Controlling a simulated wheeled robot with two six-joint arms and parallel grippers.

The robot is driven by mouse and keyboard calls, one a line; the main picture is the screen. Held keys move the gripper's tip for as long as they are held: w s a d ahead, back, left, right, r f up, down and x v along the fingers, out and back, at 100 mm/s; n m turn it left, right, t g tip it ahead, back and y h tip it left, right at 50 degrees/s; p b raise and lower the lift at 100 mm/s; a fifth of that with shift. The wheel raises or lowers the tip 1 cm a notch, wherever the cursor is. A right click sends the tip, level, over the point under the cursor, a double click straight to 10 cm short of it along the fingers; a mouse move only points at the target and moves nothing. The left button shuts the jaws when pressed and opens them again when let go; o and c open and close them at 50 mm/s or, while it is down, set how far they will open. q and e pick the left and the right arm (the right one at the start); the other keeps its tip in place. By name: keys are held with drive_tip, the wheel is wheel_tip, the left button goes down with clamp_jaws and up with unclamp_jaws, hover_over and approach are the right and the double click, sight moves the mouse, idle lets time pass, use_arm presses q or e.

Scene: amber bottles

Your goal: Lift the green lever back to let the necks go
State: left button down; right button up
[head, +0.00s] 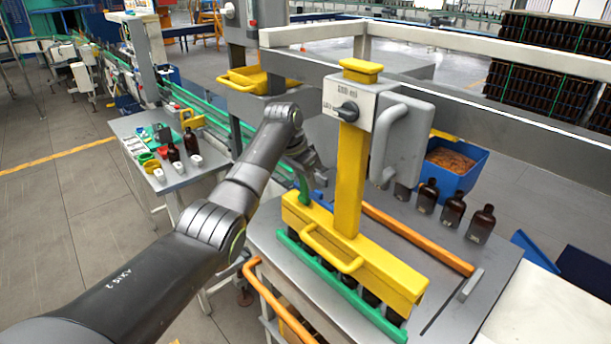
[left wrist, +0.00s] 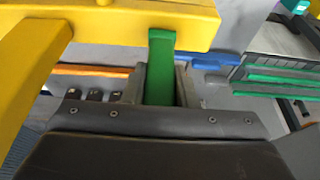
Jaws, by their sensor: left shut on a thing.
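The green lever (head: 304,190) stands up at the far left end of the yellow clamp head (head: 350,245). My left gripper (head: 311,180) is shut on this lever. In the left wrist view the green lever (left wrist: 161,55) runs down between my two fingers, with its far end against the yellow beam (left wrist: 110,22). Dark bottles (head: 370,297) show in part under the clamp head, behind a green bar (head: 340,285); their necks are hidden. My right gripper is not in view.
A yellow post (head: 350,180) with a knob box (head: 349,104) rises from the clamp head. Amber bottles (head: 452,210) stand on the steel table at right, near a blue bin (head: 455,165). Orange rails (head: 415,238) flank the clamp. A side table (head: 190,178) stands left.

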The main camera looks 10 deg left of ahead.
use_arm(q)
drive_tip(key=shift+f, duration=0.15)
drive_tip(key=c, duration=1.2)
unclamp_jaws()
drive_tip(key=shift+w, duration=0.1)
drive_tip(key=shift+o, duration=0.2)
drive_tip(key=v, duration=1.7)
drive_tip(key=shift+r, duration=0.2)
drive_tip(key=shift+f, duration=0.1)
